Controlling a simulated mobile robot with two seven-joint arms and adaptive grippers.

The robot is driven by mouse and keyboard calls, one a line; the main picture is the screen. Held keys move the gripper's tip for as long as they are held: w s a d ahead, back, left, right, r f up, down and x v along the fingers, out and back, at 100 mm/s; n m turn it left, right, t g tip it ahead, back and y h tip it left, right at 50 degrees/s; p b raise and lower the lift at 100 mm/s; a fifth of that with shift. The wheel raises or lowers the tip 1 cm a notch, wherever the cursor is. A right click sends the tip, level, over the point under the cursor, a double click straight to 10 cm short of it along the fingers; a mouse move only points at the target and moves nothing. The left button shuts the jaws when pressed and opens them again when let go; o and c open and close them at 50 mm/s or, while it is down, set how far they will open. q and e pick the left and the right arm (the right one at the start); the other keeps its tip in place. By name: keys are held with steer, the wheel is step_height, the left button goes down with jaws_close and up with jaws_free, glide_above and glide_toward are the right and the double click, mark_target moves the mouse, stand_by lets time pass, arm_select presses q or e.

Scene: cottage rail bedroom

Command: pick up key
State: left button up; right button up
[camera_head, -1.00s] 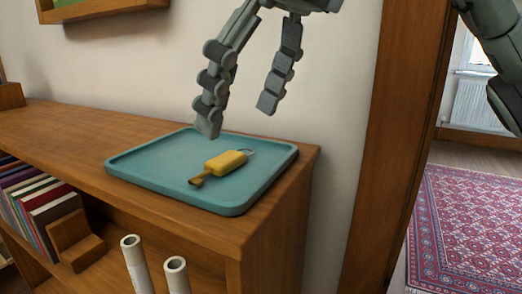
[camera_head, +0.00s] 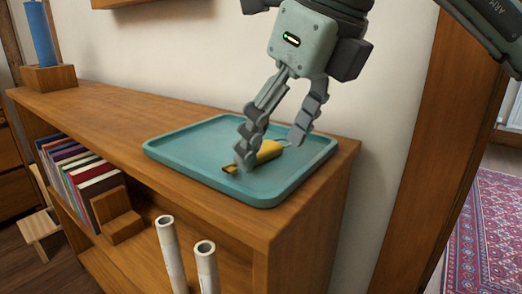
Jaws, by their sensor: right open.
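The key (camera_head: 268,151) has a yellow body with a metal ring and lies on a teal tray (camera_head: 185,151). The tray rests on top of a wooden bookcase (camera_head: 88,112). My right gripper (camera_head: 270,153) is open and points down at the key. Its left finger covers part of the key in the picture, and its other finger is near the ring end. I cannot tell whether either finger touches the key. My left gripper is not in view.
Books (camera_head: 75,165) and a wooden bookend (camera_head: 118,215) stand on the shelf below. Two white tubes (camera_head: 207,265) rise in front of the bookcase. A blue cylinder (camera_head: 40,35) stands on a wooden block at the far left. A wall is behind, and a wooden door frame (camera_head: 420,150) is at the right.

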steer(key=shift+c, duration=0.2)
steer(key=c, duration=1.1)
steer(key=shift+r, duration=0.1)
